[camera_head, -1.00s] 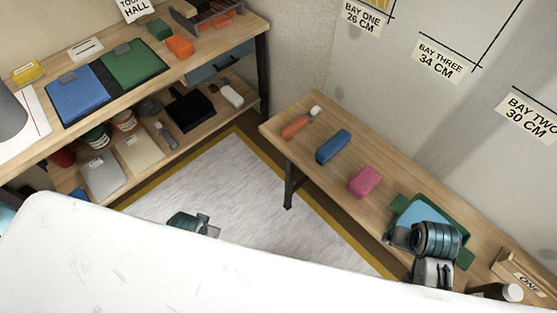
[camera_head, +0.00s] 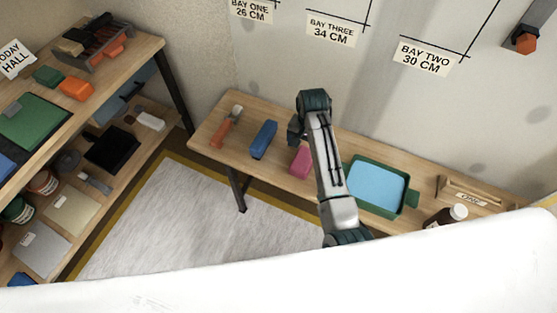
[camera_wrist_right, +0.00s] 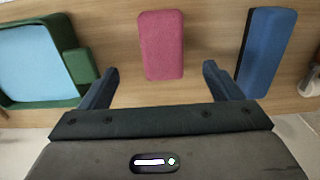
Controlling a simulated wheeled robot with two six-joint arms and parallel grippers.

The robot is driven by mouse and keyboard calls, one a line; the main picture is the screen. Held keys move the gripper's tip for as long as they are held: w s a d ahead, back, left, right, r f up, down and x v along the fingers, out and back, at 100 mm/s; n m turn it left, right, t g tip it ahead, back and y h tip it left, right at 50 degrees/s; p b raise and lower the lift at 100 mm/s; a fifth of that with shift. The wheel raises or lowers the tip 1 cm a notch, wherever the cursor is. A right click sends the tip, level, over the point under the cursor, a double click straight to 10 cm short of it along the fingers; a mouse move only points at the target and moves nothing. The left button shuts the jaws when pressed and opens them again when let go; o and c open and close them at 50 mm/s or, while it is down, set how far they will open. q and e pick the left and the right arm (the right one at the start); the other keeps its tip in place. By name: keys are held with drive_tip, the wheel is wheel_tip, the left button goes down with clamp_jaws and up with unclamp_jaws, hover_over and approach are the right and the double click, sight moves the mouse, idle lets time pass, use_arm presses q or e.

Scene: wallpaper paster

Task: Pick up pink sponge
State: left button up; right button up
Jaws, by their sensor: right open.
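The pink sponge (camera_head: 300,162) lies on the wooden bench, partly hidden behind my right arm in the head view. In the right wrist view the pink sponge (camera_wrist_right: 161,45) lies flat on the bench, ahead of the gap between the fingers. My right gripper (camera_wrist_right: 160,74) is open and empty, one finger toward each side of the sponge. In the head view my right gripper (camera_head: 296,132) is seen small, over the bench by the sponge, with its fingers unclear. My left gripper is not in view.
A blue block (camera_head: 263,139) lies left of the sponge, with an orange-handled tool (camera_head: 226,127) beyond it. A green tray (camera_head: 409,198) with blue inside stands to the right, then a dark bottle (camera_head: 437,218). A stocked shelf (camera_head: 150,60) stands at left.

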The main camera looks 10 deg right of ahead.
sight(304, 159)
drive_tip(key=shift+w+a, duration=0.15)
drive_tip(key=shift+w, duration=0.05)
wheel_tip(304, 159, down, 5)
drive_tip(key=shift+f, duration=0.2)
drive_tip(key=shift+w+d+f+p, duration=0.1)
drive_tip(key=shift+f+p, duration=0.05)
drive_tip(key=shift+f, duration=1.15)
drive_tip(key=shift+w+d+f+p, duration=0.1)
drive_tip(key=shift+f+p, duration=0.05)
drive_tip(key=shift+f, duration=1.15)
drive_tip(key=c, duration=1)
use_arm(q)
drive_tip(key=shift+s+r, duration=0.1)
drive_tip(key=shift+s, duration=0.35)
use_arm(e)
drive_tip(key=shift+c, duration=0.3)
